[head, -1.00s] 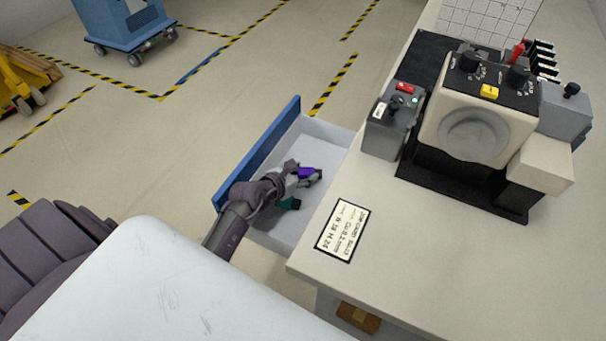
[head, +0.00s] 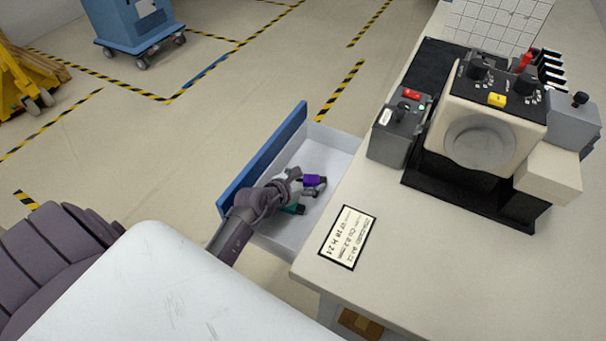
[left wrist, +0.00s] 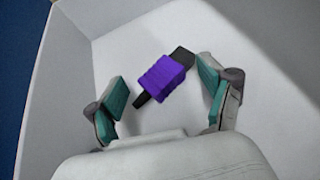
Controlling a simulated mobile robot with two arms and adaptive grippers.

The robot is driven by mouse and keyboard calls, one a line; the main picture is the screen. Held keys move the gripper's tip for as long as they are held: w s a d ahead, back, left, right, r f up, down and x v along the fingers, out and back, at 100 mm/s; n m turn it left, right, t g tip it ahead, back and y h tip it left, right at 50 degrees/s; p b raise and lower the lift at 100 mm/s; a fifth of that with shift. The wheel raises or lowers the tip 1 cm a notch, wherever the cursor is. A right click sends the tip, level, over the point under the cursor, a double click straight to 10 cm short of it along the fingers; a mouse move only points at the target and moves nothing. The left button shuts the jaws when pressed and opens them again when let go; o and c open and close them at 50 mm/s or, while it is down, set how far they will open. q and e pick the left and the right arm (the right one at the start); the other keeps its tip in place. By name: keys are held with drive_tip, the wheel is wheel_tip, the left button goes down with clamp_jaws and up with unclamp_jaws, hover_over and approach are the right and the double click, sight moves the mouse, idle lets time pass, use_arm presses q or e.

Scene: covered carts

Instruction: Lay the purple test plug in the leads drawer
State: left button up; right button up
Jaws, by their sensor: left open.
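The purple test plug (head: 313,180) has a purple body with black ends. It lies on the floor of the open, white-lined leads drawer (head: 334,138), which has a blue front. In the left wrist view the plug (left wrist: 161,79) lies at a slant between the teal-padded fingers, with a gap on each side. My left gripper (left wrist: 163,100) is open and reaches down into the drawer; in the head view the gripper (head: 297,196) partly covers the drawer's floor. My right gripper is not in view.
The drawer sticks out from the grey bench (head: 400,240), which carries a label card (head: 347,237), a grey switch box (head: 398,128) and a beige tester (head: 485,125). A blue cart (head: 135,30) stands far off on open floor.

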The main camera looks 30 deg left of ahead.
use_arm(q)
drive_tip(key=shift+s+r, duration=0.1)
drive_tip(key=shift+r, duration=0.3)
drive_tip(key=v, duration=1.1)
drive_tip(key=shift+s+r+p, duration=0.1)
drive_tip(key=shift+s+p, duration=0.2)
